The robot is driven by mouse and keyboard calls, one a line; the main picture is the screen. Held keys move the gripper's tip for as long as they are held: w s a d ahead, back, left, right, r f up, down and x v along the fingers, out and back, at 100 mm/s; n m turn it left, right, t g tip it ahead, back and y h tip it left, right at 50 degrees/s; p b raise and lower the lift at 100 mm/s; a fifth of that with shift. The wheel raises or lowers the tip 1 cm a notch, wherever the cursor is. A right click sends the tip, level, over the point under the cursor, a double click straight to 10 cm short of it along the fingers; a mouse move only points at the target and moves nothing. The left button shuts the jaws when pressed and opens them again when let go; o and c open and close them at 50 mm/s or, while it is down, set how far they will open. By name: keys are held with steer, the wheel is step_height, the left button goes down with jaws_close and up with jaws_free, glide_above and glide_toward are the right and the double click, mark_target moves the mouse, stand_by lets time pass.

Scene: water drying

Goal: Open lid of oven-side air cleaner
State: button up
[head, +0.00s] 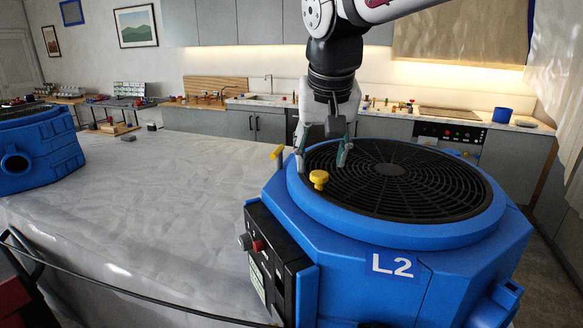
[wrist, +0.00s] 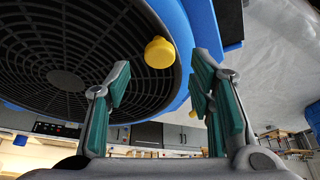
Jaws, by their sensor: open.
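The blue air cleaner marked L2 (head: 400,264) stands at the right in the head view, its round lid with a black grille (head: 400,180) lying flat on top. A yellow knob (head: 319,179) sits at the lid's left edge; it also shows in the wrist view (wrist: 159,52). A second yellow knob (head: 276,152) stands just beyond the left rim. My gripper (head: 323,166) is above the lid's left rim near the yellow knob, open and empty. In the wrist view its two green-padded fingers (wrist: 161,85) are apart, with the knob beyond the gap between them.
A grey-covered table (head: 160,190) spreads to the left, mostly bare. Another blue unit (head: 40,150) stands at its far left. An oven (head: 450,135) is set in the back counter, with a blue pot (head: 502,115) on top. A red knob (head: 258,246) is on L2's control panel.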

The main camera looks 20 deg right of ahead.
mark_target(320, 174)
steer(key=shift+x, duration=1.95)
steer(key=shift+c, duration=0.6)
steer(key=shift+s, duration=0.1)
jaws_close()
